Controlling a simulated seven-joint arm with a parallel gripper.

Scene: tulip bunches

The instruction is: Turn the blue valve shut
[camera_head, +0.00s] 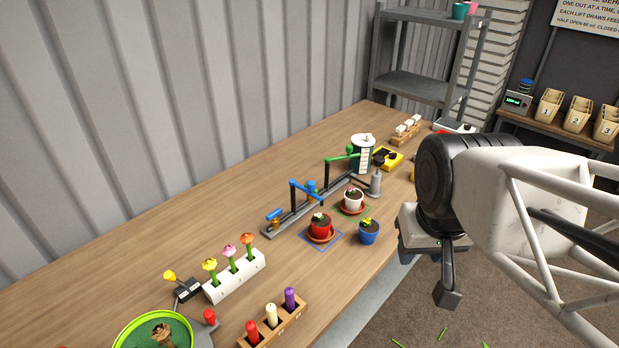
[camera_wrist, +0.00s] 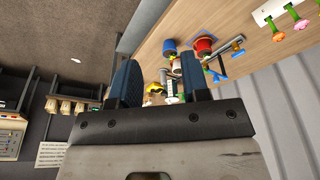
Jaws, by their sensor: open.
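A grey pipe rail (camera_head: 290,217) lies along the bench with blue and green fittings. A blue lever-like handle (camera_head: 275,214) sits on a brass-coloured fitting at its near end. Another blue fitting (camera_head: 311,186) stands further along, beside a blue arm (camera_head: 304,190). I cannot tell for certain which blue part is the valve, nor whether it is open or shut. In the wrist view the rail is small and partly behind the fingers. My gripper (camera_wrist: 160,78) is open and empty, its two dark fingers apart. In the head view it hangs right of the bench's front edge, well away from the rail.
A red pot (camera_head: 321,226) stands on a blue-outlined square, a white pot (camera_head: 353,200) on a green-outlined one. A blue pot (camera_head: 368,232) stands near the front edge. A flower rack (camera_head: 236,276) and candle block (camera_head: 273,326) are nearer. Open floor lies right of the bench.

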